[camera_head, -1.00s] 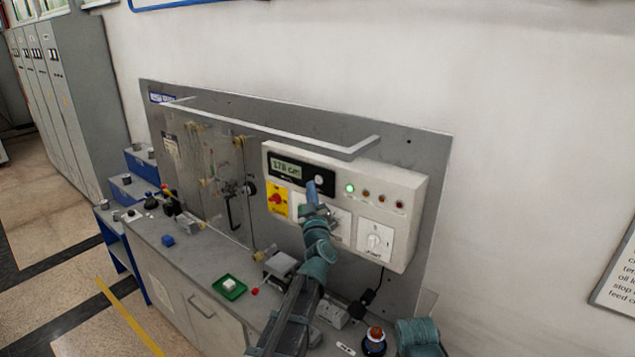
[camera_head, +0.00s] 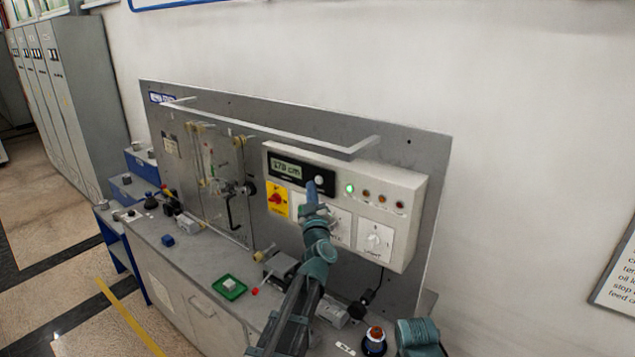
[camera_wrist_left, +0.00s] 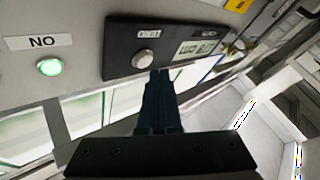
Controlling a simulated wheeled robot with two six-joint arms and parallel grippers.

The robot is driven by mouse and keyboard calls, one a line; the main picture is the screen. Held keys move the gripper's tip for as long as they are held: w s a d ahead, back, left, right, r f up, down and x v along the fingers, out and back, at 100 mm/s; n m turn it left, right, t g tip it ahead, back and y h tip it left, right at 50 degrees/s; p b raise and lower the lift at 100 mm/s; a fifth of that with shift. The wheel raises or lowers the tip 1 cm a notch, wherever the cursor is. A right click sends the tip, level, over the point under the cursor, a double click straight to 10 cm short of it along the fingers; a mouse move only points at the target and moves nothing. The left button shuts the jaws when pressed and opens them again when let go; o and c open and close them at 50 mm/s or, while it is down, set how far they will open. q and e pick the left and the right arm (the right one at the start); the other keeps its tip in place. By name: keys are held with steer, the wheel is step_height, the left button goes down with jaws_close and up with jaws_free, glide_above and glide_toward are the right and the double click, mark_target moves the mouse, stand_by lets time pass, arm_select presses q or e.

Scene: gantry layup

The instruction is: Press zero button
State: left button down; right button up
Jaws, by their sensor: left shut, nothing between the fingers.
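The round silver zero button (camera_head: 320,180) sits at the right end of the black display panel (camera_head: 287,172) on the white control box. In the left wrist view the button (camera_wrist_left: 146,59) is just beyond and slightly left of the fingertips. My left gripper (camera_head: 311,187) is shut and empty, its blue fingers pointing up at the panel's lower edge just below the button. In the left wrist view the gripper (camera_wrist_left: 160,74) tips are close to the button; I cannot tell whether they touch it.
The control box has a lit green lamp (camera_head: 350,188), several unlit lamps, a red-on-yellow switch (camera_head: 277,199) and a white rotary switch (camera_head: 375,238). A grey rail (camera_head: 270,132) juts out above the panel. The bench below holds a green tray (camera_head: 230,296) and small parts.

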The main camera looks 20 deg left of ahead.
arm_select(q)
steer(key=shift+w, duration=0.1)
stand_by(0.7)
steer(key=shift+w+d, duration=0.15)
steer(key=shift+w, duration=0.15)
steer(key=shift+w+d, duration=0.15)
steer(key=shift+w, duration=0.3)
stand_by(0.8)
steer(key=shift+s, duration=0.2)
steer(key=shift+s+a, duration=0.3)
steer(key=shift+s, duration=0.35)
steer(key=s, duration=0.1)
steer(key=s+a, duration=0.1)
steer(key=s, duration=0.2)
steer(key=shift+s+a, duration=0.35)
stand_by(0.6)
